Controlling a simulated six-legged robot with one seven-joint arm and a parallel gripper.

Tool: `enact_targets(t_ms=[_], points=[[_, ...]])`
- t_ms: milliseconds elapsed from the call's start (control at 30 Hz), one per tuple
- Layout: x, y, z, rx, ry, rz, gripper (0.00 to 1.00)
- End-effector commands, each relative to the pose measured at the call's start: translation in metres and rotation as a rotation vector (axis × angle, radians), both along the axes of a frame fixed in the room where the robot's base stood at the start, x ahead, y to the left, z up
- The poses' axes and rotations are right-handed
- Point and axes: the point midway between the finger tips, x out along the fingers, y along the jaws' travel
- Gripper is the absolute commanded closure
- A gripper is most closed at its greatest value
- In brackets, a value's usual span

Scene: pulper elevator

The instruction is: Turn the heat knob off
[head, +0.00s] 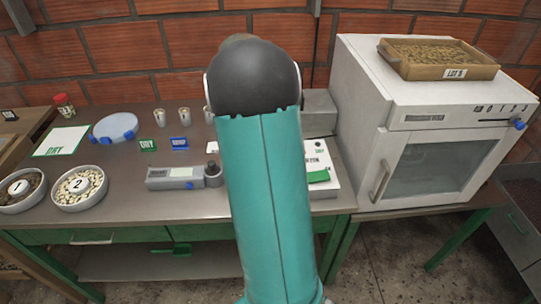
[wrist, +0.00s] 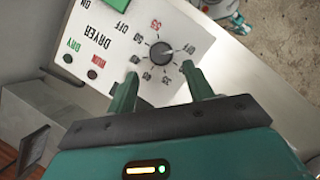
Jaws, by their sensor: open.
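The heat knob (wrist: 161,51) is a small dark round knob on a white dryer panel (wrist: 105,48), which appears upside down in the wrist view. Red and black temperature numbers and an OFF mark ring the knob; I cannot tell exactly which mark it points at. My gripper (wrist: 160,70) is open, its two green fingers apart on either side of the knob's near edge in that view. I cannot tell whether they touch the panel. In the head view my arm hides the knob and the gripper; part of the white panel (head: 318,158) shows to its right.
A large white oven (head: 362,110) with a tray of beans (head: 440,73) on top stands to the right. Bowls of beans (head: 78,187), several small cups (head: 158,116) and a grey scale (head: 174,184) are left of my arm on the table.

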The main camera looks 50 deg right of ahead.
Motion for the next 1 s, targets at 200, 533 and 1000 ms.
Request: enact_targets(t_ms=[200, 533, 1000], points=[[0.018, -0.001, 0.043, -0.002, -0.001, 0.001, 0.48], [0.027, -0.001, 0.065, 0.000, 0.001, 0.000, 0.48], [0.027, -0.001, 0.065, 0.000, 0.001, 0.000, 0.48]])
